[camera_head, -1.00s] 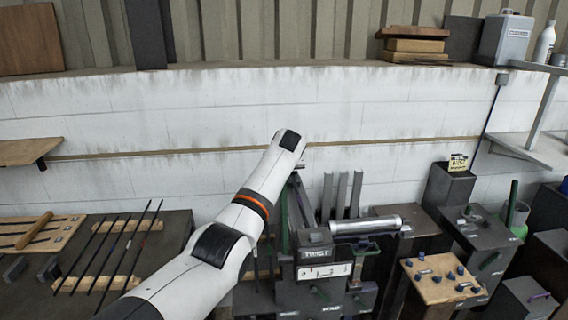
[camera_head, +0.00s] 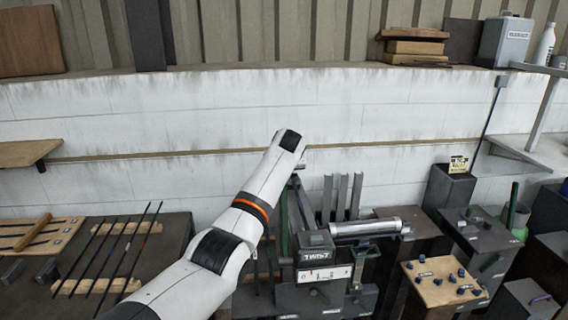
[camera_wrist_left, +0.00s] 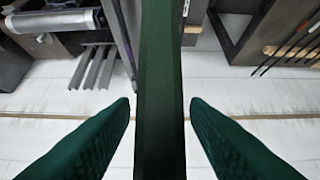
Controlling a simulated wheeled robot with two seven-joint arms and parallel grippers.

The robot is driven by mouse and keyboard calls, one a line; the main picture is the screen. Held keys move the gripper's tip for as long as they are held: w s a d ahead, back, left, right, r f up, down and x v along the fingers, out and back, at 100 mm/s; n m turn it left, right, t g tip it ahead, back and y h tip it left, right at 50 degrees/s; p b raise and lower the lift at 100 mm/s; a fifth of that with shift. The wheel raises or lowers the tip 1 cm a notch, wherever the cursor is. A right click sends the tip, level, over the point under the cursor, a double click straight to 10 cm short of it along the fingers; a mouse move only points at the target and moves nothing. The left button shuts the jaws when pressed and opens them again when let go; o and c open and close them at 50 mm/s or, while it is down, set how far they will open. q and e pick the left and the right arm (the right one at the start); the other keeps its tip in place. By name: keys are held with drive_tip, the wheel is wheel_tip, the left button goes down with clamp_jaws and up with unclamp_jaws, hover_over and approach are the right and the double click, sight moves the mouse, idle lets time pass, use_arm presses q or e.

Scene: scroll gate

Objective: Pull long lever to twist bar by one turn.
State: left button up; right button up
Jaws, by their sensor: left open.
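A long dark green lever (camera_wrist_left: 160,60) runs down the middle of the left wrist view. My left gripper (camera_wrist_left: 158,108) is open, with one green finger on each side of the lever and a visible gap on both sides. In the head view a thin part of a green lever (camera_head: 284,225) shows beside my left arm, whose wrist hides most of the gripper. The dark box marked TWIST (camera_head: 315,256) stands right of the arm, with a white gauge strip on its front. A silver cylindrical bar (camera_head: 364,228) lies level to its right. My right gripper is not in view.
Upright grey metal bars (camera_head: 341,195) stand behind the box. A wooden board with blue knobs (camera_head: 440,284) and dark blocks crowd the right. Thin black rods (camera_head: 108,255) lie on a dark table at left. The white wall (camera_head: 180,120) is close behind.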

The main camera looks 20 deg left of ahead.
use_arm(q)
drive_tip(key=b+v, duration=0.4)
drive_tip(key=v, duration=0.6)
drive_tip(key=shift+s+r, duration=0.25)
drive_tip(key=shift+s, duration=0.05)
